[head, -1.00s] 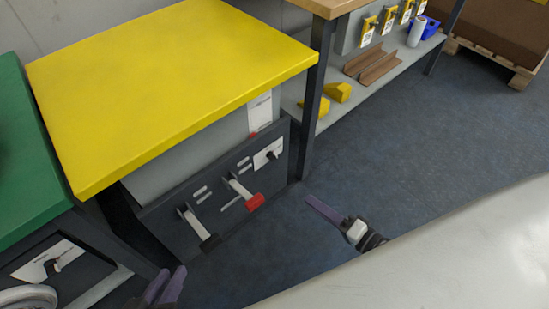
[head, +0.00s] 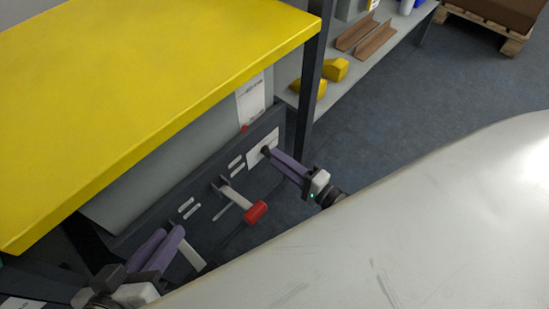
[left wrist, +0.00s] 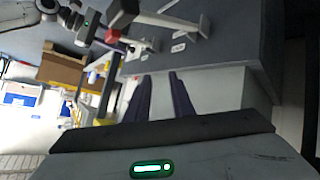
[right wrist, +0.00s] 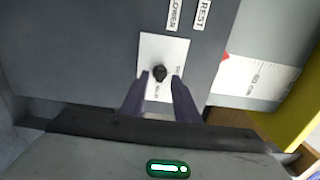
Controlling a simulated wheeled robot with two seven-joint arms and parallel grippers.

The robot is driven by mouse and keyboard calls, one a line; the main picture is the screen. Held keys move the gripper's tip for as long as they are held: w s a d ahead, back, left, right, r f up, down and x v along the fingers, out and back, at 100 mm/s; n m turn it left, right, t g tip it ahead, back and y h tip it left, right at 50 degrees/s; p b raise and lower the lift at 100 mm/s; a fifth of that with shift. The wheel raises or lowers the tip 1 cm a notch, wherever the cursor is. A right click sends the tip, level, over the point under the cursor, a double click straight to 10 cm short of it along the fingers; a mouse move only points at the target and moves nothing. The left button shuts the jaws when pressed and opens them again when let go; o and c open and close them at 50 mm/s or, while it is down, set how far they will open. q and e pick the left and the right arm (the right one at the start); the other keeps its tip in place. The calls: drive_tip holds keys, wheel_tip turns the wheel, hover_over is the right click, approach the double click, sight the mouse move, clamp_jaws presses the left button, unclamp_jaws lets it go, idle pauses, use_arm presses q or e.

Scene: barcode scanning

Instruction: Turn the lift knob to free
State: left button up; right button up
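The lift knob is a small black knob (right wrist: 160,73) on a white plate (right wrist: 178,52) on the dark front panel under the yellow table top. My right gripper (right wrist: 160,78) is open, with one purple finger on each side of the knob and the tips close to it. I cannot tell whether the fingers touch it. In the head view the right gripper (head: 272,154) reaches the plate and hides most of the knob. My left gripper (head: 168,236) is open and empty in front of the panel's left part; its two fingers stand apart in the left wrist view (left wrist: 159,78).
A red-ended lever (head: 256,212) sticks out of the panel between my grippers. Another pale lever (head: 190,252) is beside the left gripper. The yellow table top (head: 150,90) overhangs the panel. Labels reading LOWER (right wrist: 173,14) and REST (right wrist: 203,14) are near the knob.

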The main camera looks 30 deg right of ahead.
use_arm(q)
drive_tip(key=shift+d+r, duration=0.15)
drive_tip(key=shift+r, duration=0.1)
use_arm(e)
drive_tip(key=shift+x, duration=1.05)
drive_tip(key=shift+c, duration=0.3)
clamp_jaws()
drive_tip(key=shift+n, duration=0.3)
use_arm(q)
drive_tip(key=shift+f, duration=0.2)
use_arm(e)
drive_tip(key=n, duration=1.7)
drive_tip(key=shift+n, duration=0.3)
